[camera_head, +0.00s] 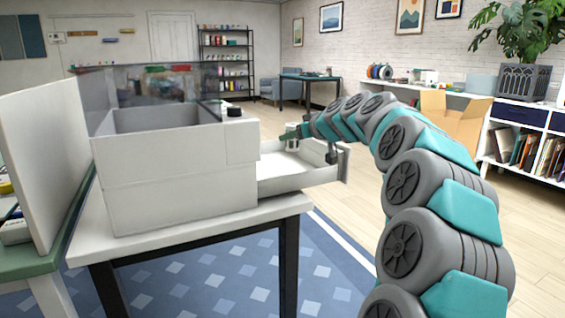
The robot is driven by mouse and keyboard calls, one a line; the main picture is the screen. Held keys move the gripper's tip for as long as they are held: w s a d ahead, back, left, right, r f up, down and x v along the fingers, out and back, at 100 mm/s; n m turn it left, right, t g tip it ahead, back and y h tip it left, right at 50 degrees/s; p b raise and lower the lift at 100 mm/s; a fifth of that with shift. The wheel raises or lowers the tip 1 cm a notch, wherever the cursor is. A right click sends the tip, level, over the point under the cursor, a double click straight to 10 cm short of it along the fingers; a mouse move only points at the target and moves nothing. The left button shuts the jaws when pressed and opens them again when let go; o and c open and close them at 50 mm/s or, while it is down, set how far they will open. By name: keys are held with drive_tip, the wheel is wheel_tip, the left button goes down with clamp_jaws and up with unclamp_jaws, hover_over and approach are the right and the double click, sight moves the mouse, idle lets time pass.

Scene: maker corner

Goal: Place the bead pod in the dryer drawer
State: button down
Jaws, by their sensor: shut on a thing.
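The white dryer (175,185) stands on a small table at the left centre, with a clear smoky lid on top. Its drawer (315,181) is pulled out to the right, and its light inner floor shows. My gripper (294,133) is at the end of my arm, over the back part of the drawer. It is shut on the bead pod (292,144), a small whitish cylinder that looks upright. The fingers are small here. I cannot tell whether the pod's bottom touches the drawer floor or hangs just above it.
The white table (90,243) carries the dryer on dark legs over a blue patterned rug (220,280). A white panel (45,150) stands close at the left. An open cardboard box (455,122) and a white shelf unit (538,143) are at the right. Wooden floor is clear behind the drawer.

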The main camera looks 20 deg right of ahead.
drive_tip(key=shift+f, duration=3.5)
drive_tip(key=shift+f, duration=0.2)
drive_tip(key=shift+c, duration=1.8)
unclamp_jaws()
drive_tip(key=shift+r, duration=0.1)
drive_tip(key=shift+r, duration=0.1)
drive_tip(key=b+v, duration=0.1)
drive_tip(key=v, duration=1.1)
